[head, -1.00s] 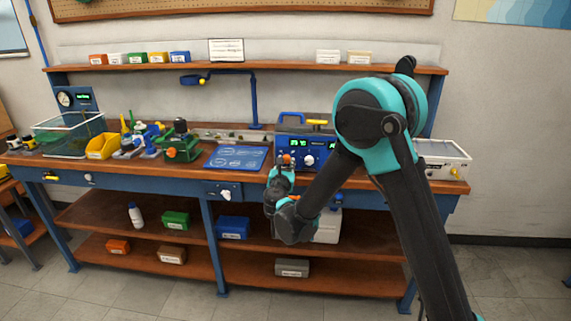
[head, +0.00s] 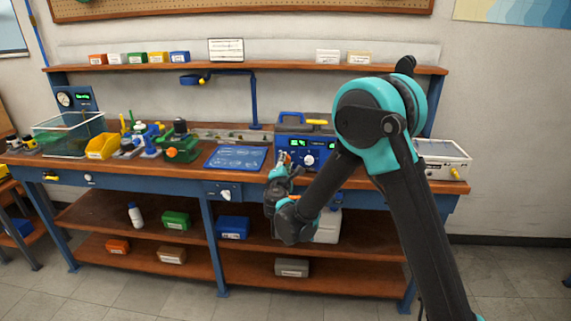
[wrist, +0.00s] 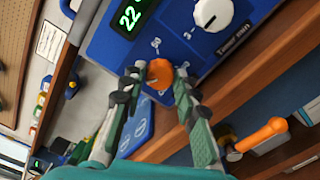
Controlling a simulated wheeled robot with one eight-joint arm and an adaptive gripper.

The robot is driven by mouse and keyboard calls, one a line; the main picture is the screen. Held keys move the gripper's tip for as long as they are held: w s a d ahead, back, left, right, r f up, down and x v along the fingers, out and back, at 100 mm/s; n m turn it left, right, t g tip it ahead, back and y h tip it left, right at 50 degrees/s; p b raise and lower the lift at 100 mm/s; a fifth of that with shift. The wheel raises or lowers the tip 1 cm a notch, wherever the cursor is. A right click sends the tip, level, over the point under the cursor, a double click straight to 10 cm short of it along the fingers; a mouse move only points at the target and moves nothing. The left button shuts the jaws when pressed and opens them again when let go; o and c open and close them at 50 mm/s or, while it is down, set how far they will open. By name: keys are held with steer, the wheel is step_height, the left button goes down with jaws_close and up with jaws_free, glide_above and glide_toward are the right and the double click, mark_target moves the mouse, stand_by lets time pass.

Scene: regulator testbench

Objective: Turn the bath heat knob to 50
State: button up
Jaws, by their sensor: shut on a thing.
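The blue bath unit (head: 323,131) stands on the bench in the head view, with lit green displays on its front. In the wrist view, the fingers of my gripper (wrist: 161,73) are closed on opposite sides of an orange knob (wrist: 159,74) on the blue panel. A green display (wrist: 130,18) beside it reads 22. A white knob (wrist: 213,14) sits further along the panel, above a label that reads like a timer. In the head view, my gripper (head: 281,161) is at the unit's lower left front and hides the orange knob.
A blue mat (head: 236,157) lies on the bench left of the unit. A green device (head: 181,148) and a yellow bin (head: 103,146) stand further left. A pale box (head: 440,158) stands on the right. The bench's wooden front edge runs close below the panel.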

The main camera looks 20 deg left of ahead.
steer(key=m, duration=0.4)
steer(key=shift+m, duration=0.3)
steer(key=m, duration=1.1)
steer(key=shift+f, duration=0.1)
steer(key=shift+m, duration=2.5)
steer(key=o, duration=1.2)
steer(key=shift+c, duration=0.2)
